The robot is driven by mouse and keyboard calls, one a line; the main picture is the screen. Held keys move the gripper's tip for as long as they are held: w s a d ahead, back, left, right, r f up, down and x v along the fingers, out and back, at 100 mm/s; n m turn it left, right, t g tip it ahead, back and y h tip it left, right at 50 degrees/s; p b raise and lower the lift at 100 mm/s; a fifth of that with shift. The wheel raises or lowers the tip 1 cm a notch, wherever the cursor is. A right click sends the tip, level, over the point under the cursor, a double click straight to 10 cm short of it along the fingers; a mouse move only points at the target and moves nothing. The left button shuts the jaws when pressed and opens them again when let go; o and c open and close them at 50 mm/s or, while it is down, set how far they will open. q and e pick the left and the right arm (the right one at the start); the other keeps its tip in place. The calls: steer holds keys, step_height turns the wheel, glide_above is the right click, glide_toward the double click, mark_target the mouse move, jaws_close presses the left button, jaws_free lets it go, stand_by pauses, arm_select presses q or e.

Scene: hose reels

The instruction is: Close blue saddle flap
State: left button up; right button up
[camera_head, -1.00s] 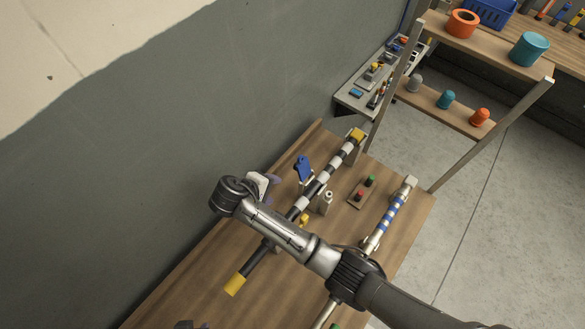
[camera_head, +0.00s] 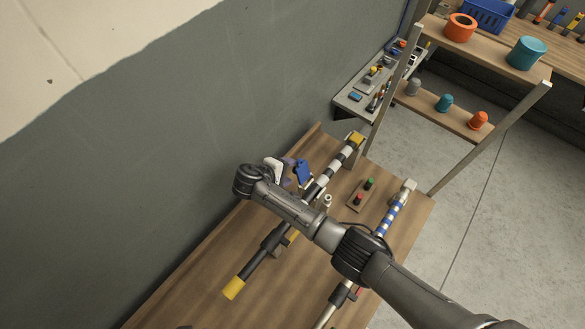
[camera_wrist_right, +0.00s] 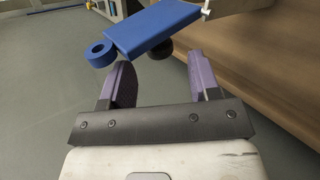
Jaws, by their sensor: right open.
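The blue saddle flap (camera_head: 304,171) stands up beside the black-and-white striped bar (camera_head: 335,167) on the wooden table. In the right wrist view the flap (camera_wrist_right: 152,28) is a flat blue plate just beyond the fingertips, with a blue ring at its left end. My right gripper (camera_head: 291,171) is just left of the flap in the head view, partly hidden by its own wrist. In the right wrist view its purple fingers (camera_wrist_right: 160,77) are apart with nothing between them. I cannot tell whether they touch the flap. My left gripper does not show clearly.
A red-and-green button box (camera_head: 361,195) and a blue-and-white striped bar (camera_head: 392,213) are to the right on the table (camera_head: 210,292). The grey wall (camera_head: 130,170) is close on the left. A shelf rack (camera_head: 480,45) stands behind.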

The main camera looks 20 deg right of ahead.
steer(key=shift+x, duration=1.45)
jaws_close()
